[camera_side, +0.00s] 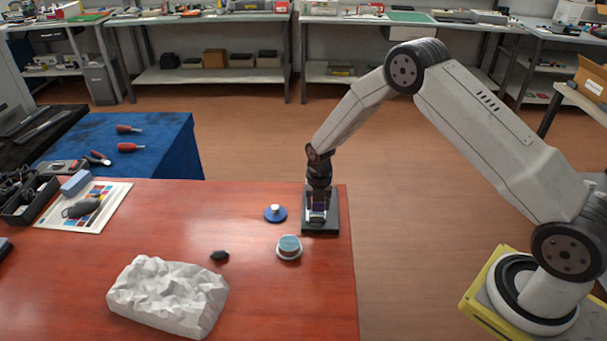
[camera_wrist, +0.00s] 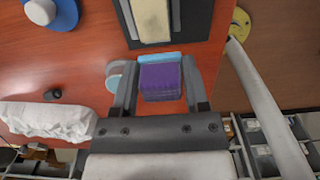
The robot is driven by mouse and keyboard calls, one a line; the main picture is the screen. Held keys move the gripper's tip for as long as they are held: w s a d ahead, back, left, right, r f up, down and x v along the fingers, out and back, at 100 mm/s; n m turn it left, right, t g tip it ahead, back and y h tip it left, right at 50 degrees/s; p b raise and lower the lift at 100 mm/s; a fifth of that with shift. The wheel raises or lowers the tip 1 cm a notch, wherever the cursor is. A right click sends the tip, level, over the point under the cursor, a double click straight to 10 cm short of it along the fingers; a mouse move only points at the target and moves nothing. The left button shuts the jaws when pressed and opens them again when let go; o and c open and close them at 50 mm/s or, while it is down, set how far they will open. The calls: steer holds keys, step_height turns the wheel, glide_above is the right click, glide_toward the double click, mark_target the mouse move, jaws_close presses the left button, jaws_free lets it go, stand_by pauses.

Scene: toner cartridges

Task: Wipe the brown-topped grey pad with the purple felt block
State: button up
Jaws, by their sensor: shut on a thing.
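A purple felt block (camera_wrist: 160,84) with a light blue strip along one end is between the two fingers of my gripper (camera_wrist: 157,72) in the wrist view. The fingers are shut on its sides. The grey pad (camera_wrist: 127,22) with its tan-brown top (camera_wrist: 154,18) lies at the top of the wrist view, just beyond the block. In the side view the dark pad (camera_side: 333,226) is at the table's right edge, and my gripper (camera_side: 317,205) points down over it, hiding much of its top. I cannot tell whether the block touches the pad.
A blue disc with a white knob (camera_side: 275,213) and a white-rimmed round pot (camera_side: 289,248) stand left of the pad. A small black object (camera_side: 219,256) and a crumpled white mass (camera_side: 168,296) lie nearer the front. The table's middle left is clear.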

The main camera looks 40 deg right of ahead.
steer(key=shift+r, duration=2.6)
steer(key=shift+w+d, duration=0.1)
steer(key=shift+w, duration=0.05)
steer(key=shift+w+d, duration=0.15)
steer(key=shift+w, duration=0.25)
steer(key=shift+f, duration=0.1)
